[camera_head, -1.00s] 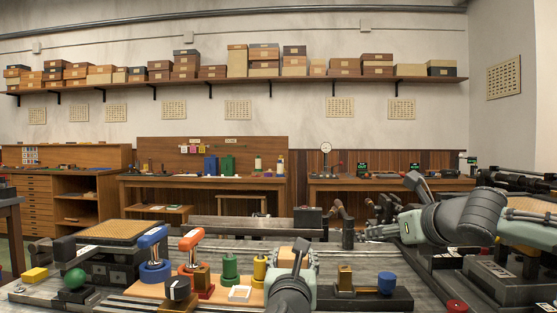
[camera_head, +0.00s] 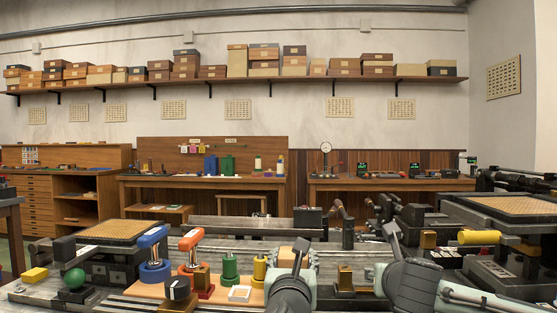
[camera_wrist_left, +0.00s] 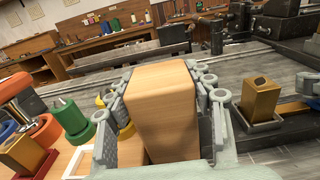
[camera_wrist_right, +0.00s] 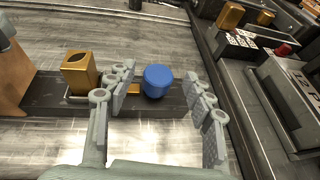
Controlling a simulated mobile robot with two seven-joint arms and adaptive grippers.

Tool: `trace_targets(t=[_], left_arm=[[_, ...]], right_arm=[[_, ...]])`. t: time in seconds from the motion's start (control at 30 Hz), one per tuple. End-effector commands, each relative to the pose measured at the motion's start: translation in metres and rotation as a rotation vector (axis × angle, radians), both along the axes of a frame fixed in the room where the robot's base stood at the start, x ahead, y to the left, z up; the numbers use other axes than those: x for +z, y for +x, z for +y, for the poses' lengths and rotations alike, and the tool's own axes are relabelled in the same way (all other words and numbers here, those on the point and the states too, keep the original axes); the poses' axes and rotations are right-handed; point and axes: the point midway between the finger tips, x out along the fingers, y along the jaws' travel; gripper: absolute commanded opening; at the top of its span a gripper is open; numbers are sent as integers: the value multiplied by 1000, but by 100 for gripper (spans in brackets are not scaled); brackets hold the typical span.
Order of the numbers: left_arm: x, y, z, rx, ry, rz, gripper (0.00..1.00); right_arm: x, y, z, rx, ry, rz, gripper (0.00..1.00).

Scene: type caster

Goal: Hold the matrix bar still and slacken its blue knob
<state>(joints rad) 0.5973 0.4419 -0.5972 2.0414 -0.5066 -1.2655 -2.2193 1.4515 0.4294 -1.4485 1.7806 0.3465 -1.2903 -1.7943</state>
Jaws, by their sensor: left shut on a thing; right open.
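The matrix bar (camera_wrist_right: 125,104) is a dark bar with a wooden block (camera_wrist_left: 165,95) at its left end, a brass piece (camera_wrist_right: 80,75) and a blue knob (camera_wrist_right: 157,80) further right. My left gripper (camera_head: 299,258) is shut on the wooden block, with a finger on each side of it in the left wrist view. My right gripper (camera_wrist_right: 158,76) is open, its fingers on either side of the blue knob with gaps visible. In the head view my right gripper hides the knob. I cannot tell whether the fingertips are level with it.
A wooden board left of the bar holds blue (camera_head: 154,270) and orange (camera_head: 190,262) handled tools, a green piece (camera_head: 230,268) and a yellow one (camera_head: 260,268). A dark machine with a yellow cylinder (camera_head: 479,237) stands to the right. Bare metal bench lies in front of the bar.

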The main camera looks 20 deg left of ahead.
Motion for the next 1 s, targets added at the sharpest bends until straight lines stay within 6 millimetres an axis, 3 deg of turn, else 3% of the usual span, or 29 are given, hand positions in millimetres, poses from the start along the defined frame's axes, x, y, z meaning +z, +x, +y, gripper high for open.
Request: trace_targets(t=[0.43, 0.77, 1.0], left_arm=[[-1, 0, 0, -1, 1, 1, 1], [0, 0, 0, 0, 1, 1, 1], [0, 0, 0, 0, 1, 1, 1]], right_arm=[[35, -84, -9, 7, 0, 0, 53], [56, -87, 53, 180, 225, 124, 53], [82, -97, 92, 296, 394, 202, 53]])
